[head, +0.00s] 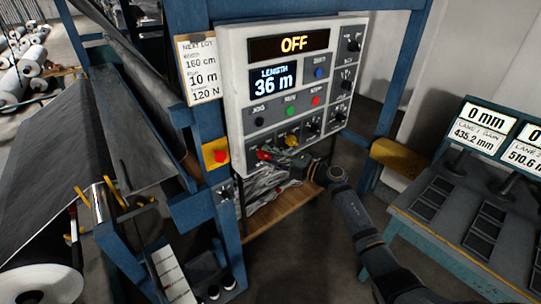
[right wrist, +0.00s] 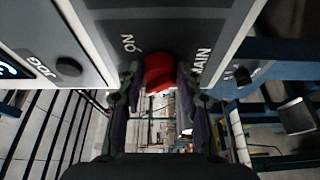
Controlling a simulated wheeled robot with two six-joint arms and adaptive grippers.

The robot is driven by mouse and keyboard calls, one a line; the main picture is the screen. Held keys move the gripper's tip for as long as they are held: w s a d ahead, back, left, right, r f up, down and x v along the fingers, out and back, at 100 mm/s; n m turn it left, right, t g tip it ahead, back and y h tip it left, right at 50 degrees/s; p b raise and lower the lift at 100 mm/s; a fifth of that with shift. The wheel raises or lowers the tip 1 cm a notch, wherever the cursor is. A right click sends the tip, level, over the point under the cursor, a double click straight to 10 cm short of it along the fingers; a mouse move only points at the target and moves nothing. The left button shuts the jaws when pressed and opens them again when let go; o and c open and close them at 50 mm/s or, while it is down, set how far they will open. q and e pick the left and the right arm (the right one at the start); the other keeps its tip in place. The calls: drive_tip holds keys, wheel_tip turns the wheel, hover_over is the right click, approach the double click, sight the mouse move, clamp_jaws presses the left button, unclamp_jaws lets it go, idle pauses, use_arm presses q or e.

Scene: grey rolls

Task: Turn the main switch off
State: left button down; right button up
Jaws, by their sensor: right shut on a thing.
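The light grey control panel (head: 236,80) hangs on a blue frame. Its top display (head: 294,44) reads OFF. The red main switch (head: 263,155) is at the panel's lower left edge. In the right wrist view the red switch knob (right wrist: 158,70) sits between the words ON and MAIN. My right gripper (head: 277,159) reaches it from the lower right. Its two fingers (right wrist: 158,84) are shut on the knob, one on each side. The fingers hide parts of the knob's sides. My left gripper is not in view.
Close to the red switch are a yellow knob (head: 291,141), a green button (head: 291,111) and several black knobs. A red emergency button on a yellow box (head: 216,154) is on the post at left. A bench with readouts (head: 470,250) stands at right.

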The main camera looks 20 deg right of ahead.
drive_tip(key=shift+f+n, duration=0.1)
drive_tip(key=shift+n, duration=0.2)
idle(0.4)
drive_tip(key=o, duration=1.2)
drive_tip(key=shift+s+d, duration=0.1)
drive_tip(key=v, duration=1.1)
drive_tip(key=shift+s+d+r, duration=0.25)
drive_tip(key=shift+d, duration=0.05)
